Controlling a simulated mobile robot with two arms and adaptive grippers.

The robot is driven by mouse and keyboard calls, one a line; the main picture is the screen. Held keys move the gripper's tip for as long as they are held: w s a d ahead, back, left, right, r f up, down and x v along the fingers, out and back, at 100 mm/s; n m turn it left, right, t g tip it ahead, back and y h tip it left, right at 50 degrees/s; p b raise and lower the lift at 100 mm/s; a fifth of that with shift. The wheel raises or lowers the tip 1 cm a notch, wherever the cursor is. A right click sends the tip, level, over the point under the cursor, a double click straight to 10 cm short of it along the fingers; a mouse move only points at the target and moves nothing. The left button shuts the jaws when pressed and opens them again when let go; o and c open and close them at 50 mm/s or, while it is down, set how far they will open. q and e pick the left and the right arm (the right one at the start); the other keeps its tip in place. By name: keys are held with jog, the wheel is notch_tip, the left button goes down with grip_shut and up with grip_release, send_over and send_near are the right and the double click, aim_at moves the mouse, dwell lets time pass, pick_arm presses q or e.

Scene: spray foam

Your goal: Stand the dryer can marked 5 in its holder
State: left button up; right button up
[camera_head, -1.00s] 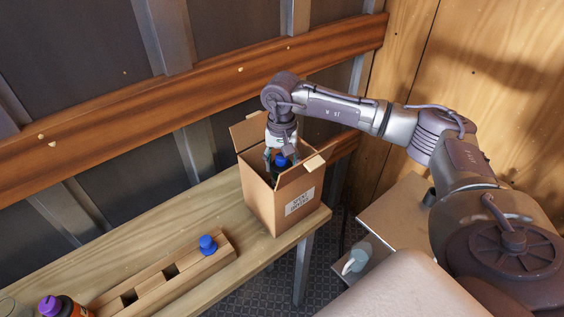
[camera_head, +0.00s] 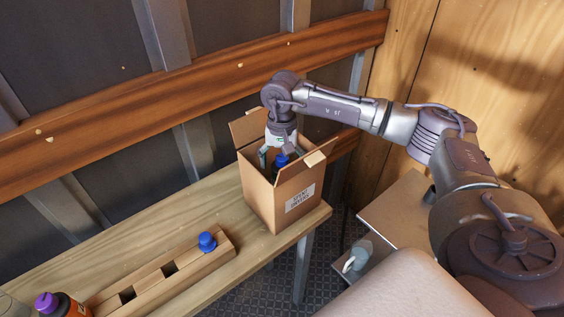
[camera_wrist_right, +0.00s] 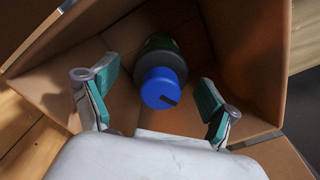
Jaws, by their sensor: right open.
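A dark can with a blue cap (camera_wrist_right: 160,88) stands inside an open cardboard box; the cap also shows in the head view (camera_head: 281,161). No number is readable on it. My right gripper (camera_head: 277,156) reaches down into the box from above. In the right wrist view its teal-padded fingers (camera_wrist_right: 158,86) are spread, one on each side of the cap, with gaps between. A wooden holder (camera_head: 190,270) with square slots lies on the bench. A blue-capped can (camera_head: 207,242) sits in its right-end slot, and two slots toward the left look empty. My left gripper is not in view.
The cardboard box (camera_head: 257,200) has raised flaps and a label, near the bench's right end. An orange can with a purple cap (camera_head: 47,302) is at the lower left. The bench (camera_head: 180,222) is clear behind the holder. A grey-lidded container (camera_head: 358,255) is beyond the bench at right.

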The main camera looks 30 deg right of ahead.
notch_tip(320, 180, up, 12)
jog(key=shift+f, duration=0.1)
dwell(0.6)
